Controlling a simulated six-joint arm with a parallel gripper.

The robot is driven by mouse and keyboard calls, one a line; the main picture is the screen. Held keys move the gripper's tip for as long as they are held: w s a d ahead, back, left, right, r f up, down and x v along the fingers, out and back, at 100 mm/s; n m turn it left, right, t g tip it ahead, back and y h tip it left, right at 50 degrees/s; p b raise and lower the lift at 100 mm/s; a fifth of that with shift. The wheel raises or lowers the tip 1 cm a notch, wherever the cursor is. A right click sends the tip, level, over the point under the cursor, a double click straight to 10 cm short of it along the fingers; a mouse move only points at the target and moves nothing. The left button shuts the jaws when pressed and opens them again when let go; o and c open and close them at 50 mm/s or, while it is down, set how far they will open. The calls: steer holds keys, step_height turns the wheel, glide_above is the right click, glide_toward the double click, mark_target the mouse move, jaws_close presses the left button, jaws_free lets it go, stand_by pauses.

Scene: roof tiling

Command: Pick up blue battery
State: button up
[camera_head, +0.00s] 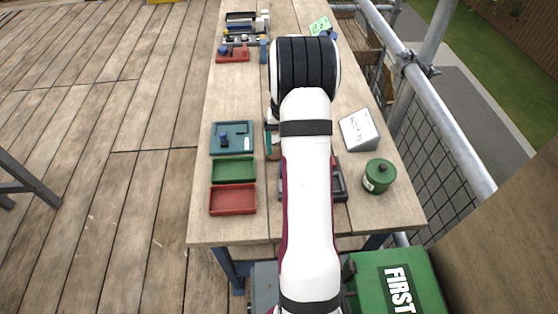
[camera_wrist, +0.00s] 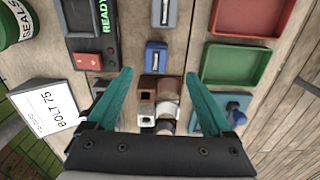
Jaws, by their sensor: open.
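My gripper (camera_wrist: 158,74) shows in the wrist view with its two teal fingers spread and nothing gripped. A small blue block with a grey band (camera_wrist: 156,58), which looks like the blue battery, lies on the table just beyond the fingertips, roughly centred between them. Brown and white blocks (camera_wrist: 158,95) show between the fingers. In the head view my arm hides this part of the table and most of the gripper.
A dark charger-like unit marked READY (camera_wrist: 102,22) has a red block (camera_wrist: 87,61) at its end. Red (camera_head: 233,199), green (camera_head: 234,169) and teal (camera_head: 246,150) trays stand left. A green tin (camera_head: 378,178) and sign (camera_head: 359,131) stand right.

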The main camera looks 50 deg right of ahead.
steer(key=f, duration=0.8)
steer(key=shift+s+d+f, duration=0.15)
steer(key=shift+d+f, duration=0.1)
steer(key=shift+d, duration=0.05)
jaws_close()
